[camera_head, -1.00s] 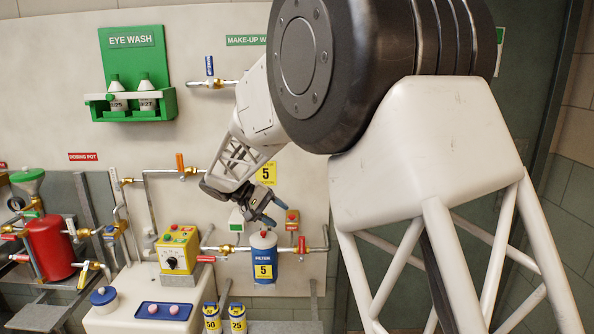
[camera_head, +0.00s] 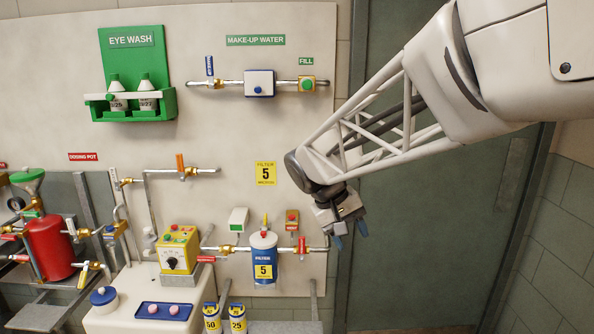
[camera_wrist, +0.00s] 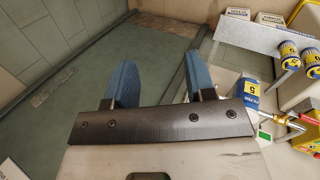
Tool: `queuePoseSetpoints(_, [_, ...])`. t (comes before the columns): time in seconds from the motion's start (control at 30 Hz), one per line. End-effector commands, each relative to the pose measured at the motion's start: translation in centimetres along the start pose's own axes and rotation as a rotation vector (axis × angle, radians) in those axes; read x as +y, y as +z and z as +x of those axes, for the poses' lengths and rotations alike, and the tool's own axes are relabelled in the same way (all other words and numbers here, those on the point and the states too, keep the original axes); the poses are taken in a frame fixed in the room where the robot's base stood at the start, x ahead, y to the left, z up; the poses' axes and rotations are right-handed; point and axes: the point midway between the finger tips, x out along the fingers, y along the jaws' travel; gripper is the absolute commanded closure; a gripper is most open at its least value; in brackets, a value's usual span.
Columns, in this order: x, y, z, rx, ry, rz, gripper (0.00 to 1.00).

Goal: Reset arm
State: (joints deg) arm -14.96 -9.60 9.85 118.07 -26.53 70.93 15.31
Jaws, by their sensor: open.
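My gripper (camera_head: 349,230) hangs at the end of my arm, to the right of the wall panel and in front of the dark green door. It points downward. In the wrist view my gripper (camera_wrist: 152,85) shows two blue fingers apart with nothing between them, above the green floor. The blue filter housing (camera_head: 263,258) with a yellow 5 label is on the panel to the left of my gripper, apart from it. It also shows in the wrist view, where the filter housing (camera_wrist: 246,90) is right of the fingers.
A red-handled valve (camera_head: 301,245) sits on the pipe between filter and gripper. A yellow control box (camera_head: 178,249), a red dosing pot (camera_head: 50,248) and the green eye wash holder (camera_head: 136,105) are further left. Two filter canisters (camera_head: 238,318) stand below. The floor under my gripper looks clear.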

Motion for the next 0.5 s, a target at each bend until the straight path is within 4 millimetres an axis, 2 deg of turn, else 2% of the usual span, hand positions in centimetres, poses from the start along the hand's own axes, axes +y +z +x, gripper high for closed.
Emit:
queuePoseSetpoints(0.1, [0.9, 3.0, 0.5, 0.017, -0.051, 0.023, 0.5])
queuePoseSetpoints(0.5, [2.1, 12.1, 2.5, 0.087, -0.207, 0.095, 0.5])
